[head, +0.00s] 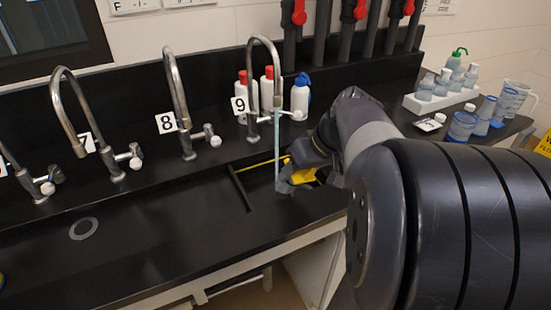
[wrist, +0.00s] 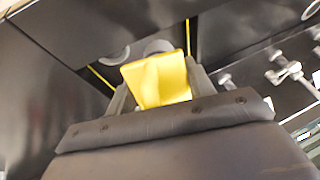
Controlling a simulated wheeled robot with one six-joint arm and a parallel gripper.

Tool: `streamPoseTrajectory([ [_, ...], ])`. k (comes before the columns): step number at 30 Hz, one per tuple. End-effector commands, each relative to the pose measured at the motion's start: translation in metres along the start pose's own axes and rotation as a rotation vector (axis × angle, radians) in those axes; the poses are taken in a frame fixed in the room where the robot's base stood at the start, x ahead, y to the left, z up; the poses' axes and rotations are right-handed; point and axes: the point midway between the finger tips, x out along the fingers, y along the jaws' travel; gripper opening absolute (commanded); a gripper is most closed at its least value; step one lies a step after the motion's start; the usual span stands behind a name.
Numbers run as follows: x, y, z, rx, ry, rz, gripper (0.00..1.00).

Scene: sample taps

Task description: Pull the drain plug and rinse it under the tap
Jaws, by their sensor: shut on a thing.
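A yellow piece, apparently the drain plug (wrist: 157,80), sits between the fingers of my gripper (wrist: 160,92) in the wrist view. In the head view my gripper (head: 299,180) is over the right end of the black sink, below tap 9 (head: 254,82), and yellow (head: 304,176) shows at its fingers. A pale bluish stream (head: 277,140) runs down from tap 9's spout to the gripper's left side. Whether it wets the plug cannot be told. The plug's lower end is hidden.
Taps 8 (head: 180,100) and 7 (head: 78,125) stand to the left. A round drain (head: 83,229) lies in the left basin. A thin yellow line (head: 262,162) runs left of the gripper. White bottles (head: 299,97) stand behind tap 9; a bottle rack (head: 438,105) is at right.

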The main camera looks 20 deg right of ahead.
Motion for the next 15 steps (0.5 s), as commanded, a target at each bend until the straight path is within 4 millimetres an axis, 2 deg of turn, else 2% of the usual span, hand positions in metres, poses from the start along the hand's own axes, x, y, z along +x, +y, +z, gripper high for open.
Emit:
streamPoseTrajectory([
  [15,-0.044,-0.016,0.021,0.000,0.003,0.002,0.20],
])
